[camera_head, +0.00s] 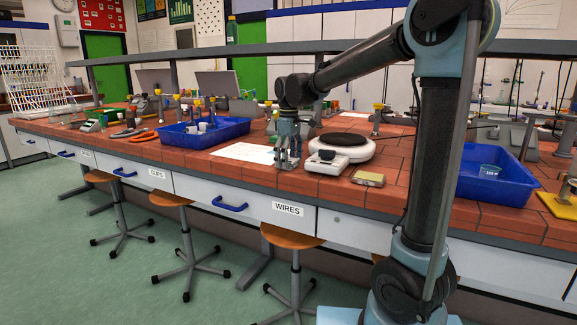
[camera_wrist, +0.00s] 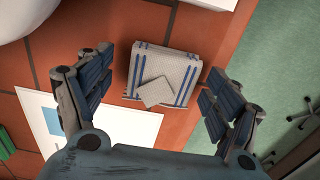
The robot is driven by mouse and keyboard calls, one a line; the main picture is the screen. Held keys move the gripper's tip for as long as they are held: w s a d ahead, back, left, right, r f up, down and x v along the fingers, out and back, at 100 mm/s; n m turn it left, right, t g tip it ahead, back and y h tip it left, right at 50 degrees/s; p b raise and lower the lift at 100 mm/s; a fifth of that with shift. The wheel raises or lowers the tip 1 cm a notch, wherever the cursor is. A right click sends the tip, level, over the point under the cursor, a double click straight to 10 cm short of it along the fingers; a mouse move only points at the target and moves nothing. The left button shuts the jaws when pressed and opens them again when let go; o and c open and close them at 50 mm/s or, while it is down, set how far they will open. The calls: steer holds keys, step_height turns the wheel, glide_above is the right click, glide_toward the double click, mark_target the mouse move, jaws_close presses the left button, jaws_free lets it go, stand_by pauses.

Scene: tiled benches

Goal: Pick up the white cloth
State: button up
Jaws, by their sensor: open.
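The white cloth (camera_wrist: 164,72) is a folded, pale square with blue stripes along its sides, seen in the wrist view lying flat on the red tiled bench. A small pale diamond-shaped patch lies on its top; I cannot tell if it is a folded corner. My gripper (camera_wrist: 154,95) is open, with one finger to the left of the cloth and one to the right, and no finger clearly touching it. In the head view my gripper (camera_head: 287,164) points down at the bench near its front edge, and the cloth is mostly hidden behind the fingers.
A white sheet (camera_head: 243,153) lies left of my gripper. A round-topped white device (camera_head: 342,147) with its front panel (camera_head: 326,163) stands close on the right. Blue trays (camera_head: 205,137) (camera_head: 497,187) stand farther off on both sides. The bench edge is close.

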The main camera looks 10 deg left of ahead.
steer(key=c, duration=1)
step_height(320, 180, up, 10)
stand_by(0.3)
steer(key=o, duration=0.4)
steer(key=shift+c, duration=0.2)
steer(key=c, duration=0.4)
